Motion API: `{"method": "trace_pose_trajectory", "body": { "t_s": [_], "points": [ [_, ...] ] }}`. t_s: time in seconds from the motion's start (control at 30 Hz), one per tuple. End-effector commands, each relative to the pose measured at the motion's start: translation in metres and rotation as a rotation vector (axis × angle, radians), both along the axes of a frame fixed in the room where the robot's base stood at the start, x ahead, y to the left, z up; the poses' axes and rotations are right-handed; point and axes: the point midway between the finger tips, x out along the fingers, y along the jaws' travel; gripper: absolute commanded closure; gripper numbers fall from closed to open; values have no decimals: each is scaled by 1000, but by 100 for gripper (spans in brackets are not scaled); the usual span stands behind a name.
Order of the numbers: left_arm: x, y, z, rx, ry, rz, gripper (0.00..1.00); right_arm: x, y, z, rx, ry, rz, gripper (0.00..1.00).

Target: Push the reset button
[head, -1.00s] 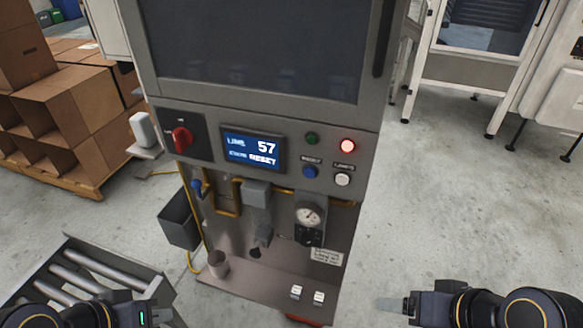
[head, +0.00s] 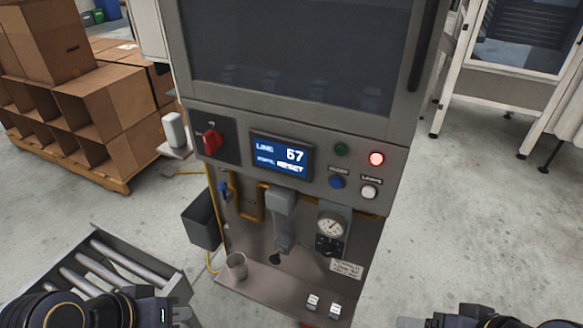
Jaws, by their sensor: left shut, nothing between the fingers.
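The grey machine's control panel (head: 240,118) faces me in the middle of the head view. A blue push button (head: 337,182) sits on it right of the screen, under a small label too blurred to read for sure. Nothing touches the button. The screen (head: 282,155) shows "LINE 57" and a blurred second line that seems to end in "RESET". My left gripper (head: 172,313) is shut and empty at the bottom left, well below the panel. My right gripper (head: 410,322) is at the bottom right edge, largely cut off, also away from the panel.
A red rotary switch (head: 212,142) is at the left. A gauge (head: 331,227) and a cup (head: 236,266) sit below. A roller conveyor (head: 120,262) is at lower left.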

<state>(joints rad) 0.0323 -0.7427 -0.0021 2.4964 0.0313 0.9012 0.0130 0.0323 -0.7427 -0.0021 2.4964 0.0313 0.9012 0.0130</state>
Motion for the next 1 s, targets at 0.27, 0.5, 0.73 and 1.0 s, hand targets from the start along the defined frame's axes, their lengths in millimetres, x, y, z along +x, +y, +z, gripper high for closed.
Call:
{"method": "trace_pose_trajectory", "body": {
  "t_s": [0.27,0.5,0.73,1.0],
  "points": [
    [0,0,0,0,0,0,100,0,0,0,0,0,0,56],
    [0,0,0,0,0,0,100,0,0,0,0,0,0,87],
    [0,0,0,0,0,0,100,0,0,0,0,0,0,100],
    [0,0,0,0,0,0,100,0,0,0,0,0,0,100]
  ]
}}
